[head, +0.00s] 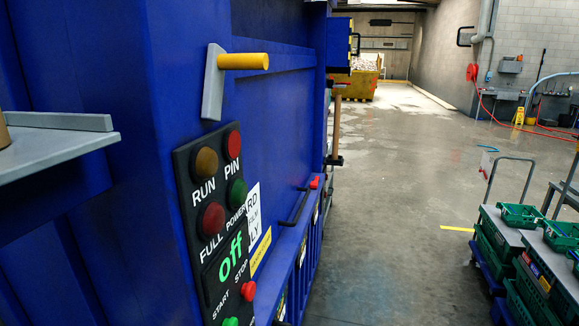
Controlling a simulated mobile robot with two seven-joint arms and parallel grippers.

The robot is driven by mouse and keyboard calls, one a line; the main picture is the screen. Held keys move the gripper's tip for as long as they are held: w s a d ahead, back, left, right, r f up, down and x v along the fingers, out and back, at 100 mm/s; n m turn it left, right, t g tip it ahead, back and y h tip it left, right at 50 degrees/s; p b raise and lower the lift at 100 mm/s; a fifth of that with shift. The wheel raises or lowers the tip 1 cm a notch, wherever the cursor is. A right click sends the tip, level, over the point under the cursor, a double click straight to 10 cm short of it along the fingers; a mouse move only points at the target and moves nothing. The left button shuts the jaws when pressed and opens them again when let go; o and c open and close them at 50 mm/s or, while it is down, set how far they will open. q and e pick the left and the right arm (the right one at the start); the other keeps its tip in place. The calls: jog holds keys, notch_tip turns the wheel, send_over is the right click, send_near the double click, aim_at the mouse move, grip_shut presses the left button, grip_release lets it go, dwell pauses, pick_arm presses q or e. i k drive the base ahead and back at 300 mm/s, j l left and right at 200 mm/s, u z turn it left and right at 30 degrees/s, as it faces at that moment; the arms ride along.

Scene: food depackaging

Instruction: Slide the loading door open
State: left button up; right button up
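A large blue machine (168,90) fills the left side of the head view. A yellow handle (243,61) on a grey flat bracket (212,85) sticks out from its blue front, above the control panel. I cannot tell for certain which blue panel is the loading door or how far it stands open. The black control panel (222,238) has round lights, a green "off" display, and red and green buttons. Neither of my grippers shows in this view.
A grey ledge (60,150) juts out at the left. Green crates (545,285) on a blue-based trolley stand at the lower right. A yellow skip (356,83) is far back. The concrete floor (400,190) between machine and crates is largely clear.

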aim_at(274, 106)
jog(key=i+l+u, duration=0.15)
jog(key=l, duration=0.2)
jog(key=i+l+u, duration=0.15)
jog(key=l, duration=0.25)
jog(key=i+l+u, duration=0.15)
jog(key=l, duration=0.3)
jog(key=i+l+u, duration=0.15)
jog(key=l, duration=0.25)
jog(key=i+l+u, duration=0.15)
jog(key=l, duration=0.3)
jog(key=i+l+u, duration=0.15)
jog(key=l, duration=0.35)
jog(key=i+l+u, duration=0.2)
jog(key=i+l, duration=0.15)
jog(key=i+l+u, duration=0.15)
jog(key=i+l, duration=0.2)
jog(key=i+l+u, duration=0.2)
jog(key=l, duration=0.25)
jog(key=i+l+u, duration=0.2)
jog(key=i+l, duration=0.15)
jog(key=l, duration=0.15)
jog(key=i+u, duration=0.15)
jog(key=i, duration=0.2)
